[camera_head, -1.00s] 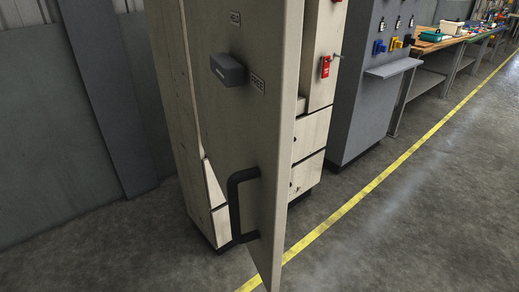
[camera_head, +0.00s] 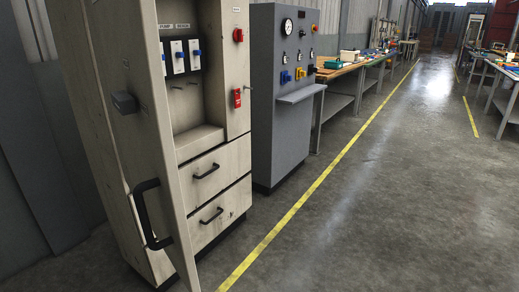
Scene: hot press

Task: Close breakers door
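The breakers door (camera_head: 128,130) is a tall beige panel that stands open at the left of the head view. It has a dark block-shaped knob (camera_head: 124,102) and a black bar handle (camera_head: 147,215). The beige breaker cabinet (camera_head: 212,150) stands behind it, and its recess shows white breakers with blue switches (camera_head: 178,57). The door's lower corner reaches out to the floor area at the bottom of the view. Neither of my grippers is in view.
Two drawers with black handles (camera_head: 206,171) sit below the recess. A red padlock-like tag (camera_head: 237,98) hangs on the cabinet front. A grey control cabinet (camera_head: 283,100) with a shelf and workbenches (camera_head: 344,68) stand to the right.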

